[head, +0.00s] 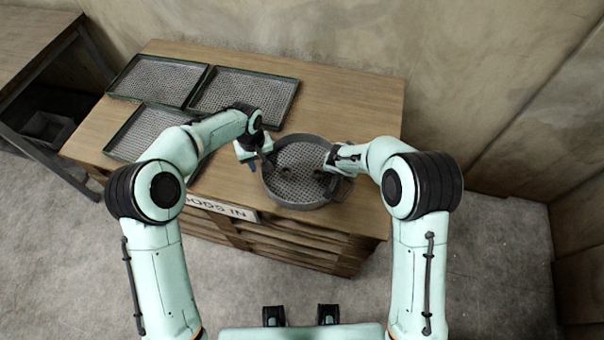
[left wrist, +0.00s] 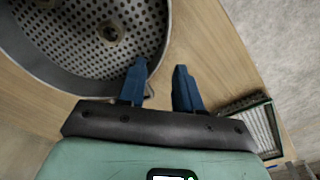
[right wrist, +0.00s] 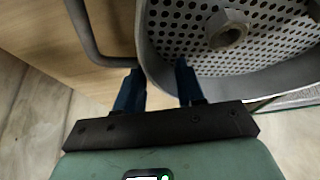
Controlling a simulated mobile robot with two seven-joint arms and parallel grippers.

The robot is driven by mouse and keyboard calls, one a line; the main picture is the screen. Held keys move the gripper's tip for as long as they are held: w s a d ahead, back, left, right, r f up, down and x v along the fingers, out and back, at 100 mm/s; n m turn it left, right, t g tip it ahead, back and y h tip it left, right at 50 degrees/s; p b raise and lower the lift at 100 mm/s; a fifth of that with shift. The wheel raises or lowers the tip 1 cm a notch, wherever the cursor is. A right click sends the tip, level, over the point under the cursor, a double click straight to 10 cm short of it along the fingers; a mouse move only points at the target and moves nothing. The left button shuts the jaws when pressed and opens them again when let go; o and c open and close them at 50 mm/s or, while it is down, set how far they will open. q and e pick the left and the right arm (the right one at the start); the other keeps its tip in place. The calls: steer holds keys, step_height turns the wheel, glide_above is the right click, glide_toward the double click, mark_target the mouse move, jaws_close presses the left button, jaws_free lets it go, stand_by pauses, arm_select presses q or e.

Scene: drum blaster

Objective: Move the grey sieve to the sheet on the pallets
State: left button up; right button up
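The grey sieve (head: 300,190), a round pan with a perforated bottom and a side handle, is at the front middle of the wooden sheet (head: 345,105) on the pallets (head: 290,246). It looks level and seems to rest on the sheet. My left gripper (head: 260,164) is at its left rim. In the left wrist view its blue fingers (left wrist: 160,85) are apart, one over the rim and one outside. My right gripper (head: 334,160) is at the right rim. In the right wrist view its fingers (right wrist: 158,85) are apart, with the sieve wall between them and the handle (right wrist: 88,40) to the left.
A few hex nuts (right wrist: 228,30) lie in the sieve. Three rectangular mesh trays (head: 245,92) lie at the left and back of the sheet. A "GOODS IN" sign (head: 222,208) is on the front edge. The back right of the sheet is clear. Another table (head: 30,40) stands far left.

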steer(key=shift+s+r, duration=0.1)
steer(key=shift+r, duration=0.15)
arm_select(q)
step_height(320, 180, up, 5)
steer(key=shift+s+a+f, duration=0.1)
steer(key=shift+s, duration=0.05)
arm_select(e)
steer(key=v, duration=1.1)
steer(key=shift+r, duration=0.2)
steer(key=shift+s+a, duration=0.1)
